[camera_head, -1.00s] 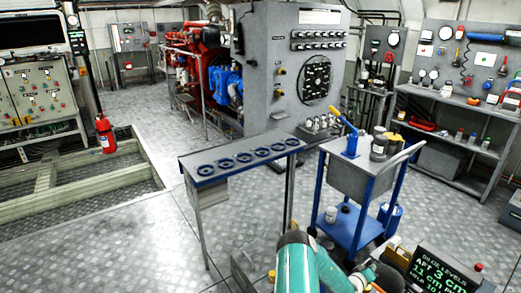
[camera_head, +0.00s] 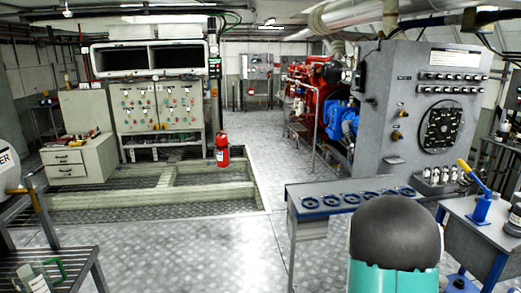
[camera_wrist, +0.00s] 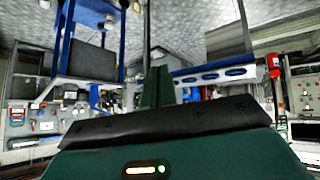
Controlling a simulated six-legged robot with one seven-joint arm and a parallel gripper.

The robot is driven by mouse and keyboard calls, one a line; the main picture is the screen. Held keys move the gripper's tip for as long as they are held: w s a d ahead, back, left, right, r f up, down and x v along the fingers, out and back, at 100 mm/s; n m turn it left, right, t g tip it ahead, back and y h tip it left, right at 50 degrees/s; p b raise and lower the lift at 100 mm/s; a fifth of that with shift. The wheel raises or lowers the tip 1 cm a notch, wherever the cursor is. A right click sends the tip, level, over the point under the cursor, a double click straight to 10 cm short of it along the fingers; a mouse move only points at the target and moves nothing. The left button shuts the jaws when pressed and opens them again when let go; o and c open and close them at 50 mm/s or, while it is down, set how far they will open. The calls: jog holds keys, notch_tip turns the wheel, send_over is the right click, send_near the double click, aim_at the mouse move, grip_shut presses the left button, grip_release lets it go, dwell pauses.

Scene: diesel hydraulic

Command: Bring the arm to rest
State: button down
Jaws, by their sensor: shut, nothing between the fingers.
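My arm shows at the bottom right of the head view as a teal link (camera_head: 394,281) with a dark rounded cap (camera_head: 395,233) on top. It stands in front of the narrow bench. My gripper (camera_wrist: 160,88) shows in the wrist view as dark green fingers close together above a wide green body with a black edge. It is shut and empty. The gripper itself cannot be made out in the head view.
The narrow bench (camera_head: 310,211) with a row of blue-black rings stands behind my arm. A blue-framed cart (camera_head: 480,215) is at the right. A red extinguisher (camera_head: 222,150) stands by the floor frame (camera_head: 175,195). A metal rack is at the lower left. The middle floor is clear.

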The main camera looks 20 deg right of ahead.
jog(key=s+a+r+n+y, duration=0.1)
jog(key=a+r+y, duration=0.1)
jog(key=a+r, duration=0.45)
jog(key=s+a+r+n+t+y, duration=0.1)
jog(key=a+r, duration=0.2)
jog(key=a, duration=0.7)
jog(key=s+a+r+n+y, duration=0.15)
jog(key=a+r, duration=0.25)
jog(key=a, duration=0.4)
jog(key=s+a+r+n+y, duration=0.1)
jog(key=s+a+r+n, duration=0.1)
jog(key=s+a, duration=0.6)
jog(key=s+a+r+n+g+y, duration=0.1)
jog(key=s+a+r, duration=0.1)
jog(key=s+a, duration=0.7)
jog(key=shift+s+r+n, duration=0.35)
jog(key=shift+s, duration=0.3)
jog(key=shift+w, duration=0.1)
